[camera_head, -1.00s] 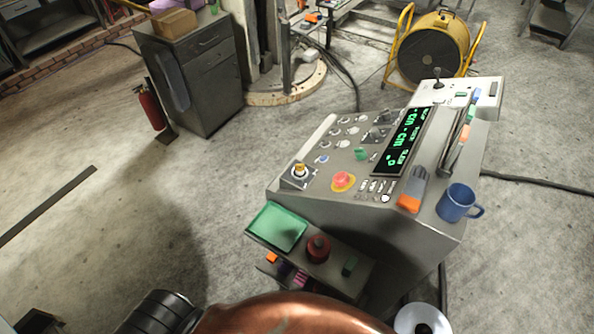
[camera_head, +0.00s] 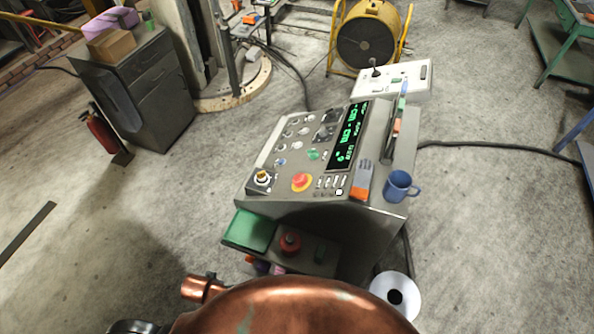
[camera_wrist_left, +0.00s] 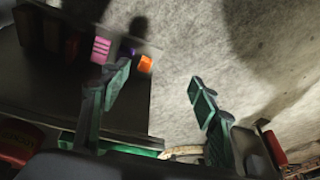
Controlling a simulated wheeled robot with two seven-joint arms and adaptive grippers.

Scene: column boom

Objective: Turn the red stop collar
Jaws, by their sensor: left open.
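No part is clearly recognisable as the red stop collar. A red round piece (camera_head: 290,243) sits on the low shelf at the front of the console. A red mushroom button (camera_head: 302,181) on a yellow ring is on the console's sloped top. In the left wrist view, a red piece (camera_wrist_left: 18,143) is cut off at the lower left edge. My left gripper (camera_wrist_left: 160,82) is open and empty in that view, its fingers spread over the floor beside a dark shelf edge. I do not make out the left gripper in the head view. My right gripper is not in view.
The grey console (camera_head: 290,212) carries a blue mug (camera_head: 398,186) at its right corner. A green tray (camera_head: 250,231) is on the low shelf. A white spool (camera_head: 408,283) lies at the lower right. A yellow fan (camera_head: 372,35) stands behind. The floor at left is open.

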